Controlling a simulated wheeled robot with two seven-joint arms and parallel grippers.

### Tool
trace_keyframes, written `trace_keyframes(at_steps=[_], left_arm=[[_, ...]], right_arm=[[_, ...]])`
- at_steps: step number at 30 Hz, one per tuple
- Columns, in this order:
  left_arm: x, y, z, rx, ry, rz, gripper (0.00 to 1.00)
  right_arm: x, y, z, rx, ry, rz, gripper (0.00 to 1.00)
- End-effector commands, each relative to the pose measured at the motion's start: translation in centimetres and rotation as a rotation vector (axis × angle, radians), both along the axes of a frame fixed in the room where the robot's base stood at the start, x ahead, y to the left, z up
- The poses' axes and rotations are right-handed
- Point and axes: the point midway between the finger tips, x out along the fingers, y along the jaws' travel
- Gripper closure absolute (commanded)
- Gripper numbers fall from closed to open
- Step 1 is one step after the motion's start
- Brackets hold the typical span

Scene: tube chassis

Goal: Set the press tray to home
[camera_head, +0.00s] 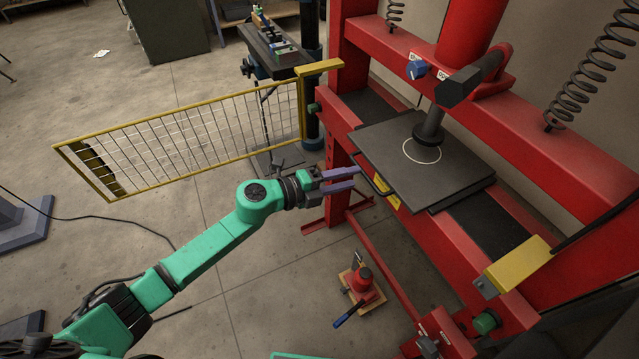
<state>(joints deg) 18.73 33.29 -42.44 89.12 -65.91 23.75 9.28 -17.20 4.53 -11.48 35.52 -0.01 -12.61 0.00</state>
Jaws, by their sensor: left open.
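The press tray (450,176) is a dark flat plate with a white ring on it. It lies on the bed of the red press (351,127), under the press ram (429,127). My right gripper is not in view.
A yellow mesh guard (190,141) stands swung out left of the press, behind my left arm. A yellow block (518,262) sits on the press's front right. A red jack (361,283) stands on the floor below. A workbench (272,52) is behind.

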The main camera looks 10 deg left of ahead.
Motion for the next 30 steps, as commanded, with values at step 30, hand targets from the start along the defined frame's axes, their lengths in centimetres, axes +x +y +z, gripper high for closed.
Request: trace_keyframes(at_steps=[30], left_arm=[[-2.8,8.8,0.3,-0.049,0.057,0.085,0.57]], right_arm=[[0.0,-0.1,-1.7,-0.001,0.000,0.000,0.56]])
